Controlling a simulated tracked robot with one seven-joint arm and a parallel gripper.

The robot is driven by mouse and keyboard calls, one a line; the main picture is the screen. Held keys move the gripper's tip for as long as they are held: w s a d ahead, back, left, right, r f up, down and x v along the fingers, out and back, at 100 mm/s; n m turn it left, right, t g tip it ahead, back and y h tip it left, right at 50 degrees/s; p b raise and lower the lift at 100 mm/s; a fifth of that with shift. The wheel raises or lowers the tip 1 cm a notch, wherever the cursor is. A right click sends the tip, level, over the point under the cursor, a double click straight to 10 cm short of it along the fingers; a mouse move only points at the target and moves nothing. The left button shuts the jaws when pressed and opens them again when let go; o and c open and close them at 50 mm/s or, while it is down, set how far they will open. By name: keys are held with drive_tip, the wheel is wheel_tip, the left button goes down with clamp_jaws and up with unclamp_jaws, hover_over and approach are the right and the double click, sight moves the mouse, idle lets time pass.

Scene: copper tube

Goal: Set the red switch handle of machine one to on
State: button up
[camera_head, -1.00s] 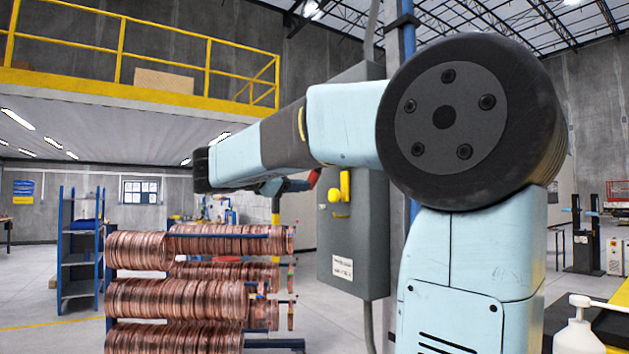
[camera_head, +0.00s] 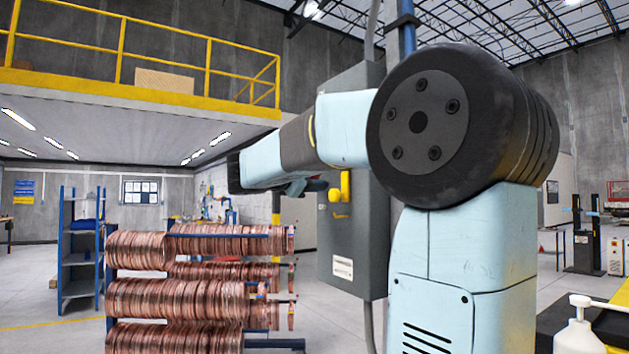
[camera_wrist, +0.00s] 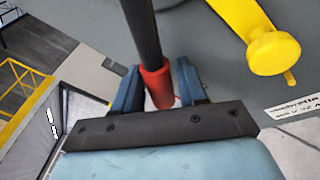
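The red grip of the switch handle (camera_wrist: 157,86) stands at the end of a dark lever in the wrist view. My gripper (camera_wrist: 157,82) has its two blue fingers on either side of this red grip, very close to it. I cannot tell if both fingers press on it.
A yellow knob handle (camera_head: 342,188) sticks out of the box front; it also shows in the wrist view (camera_wrist: 272,52), right of my fingers. A rack of copper coils (camera_head: 180,295) stands below left. A white pump bottle (camera_head: 578,330) is at lower right.

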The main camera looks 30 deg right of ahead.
clamp_jaws()
drive_tip(key=shift+w+a, duration=0.15)
idle(0.4)
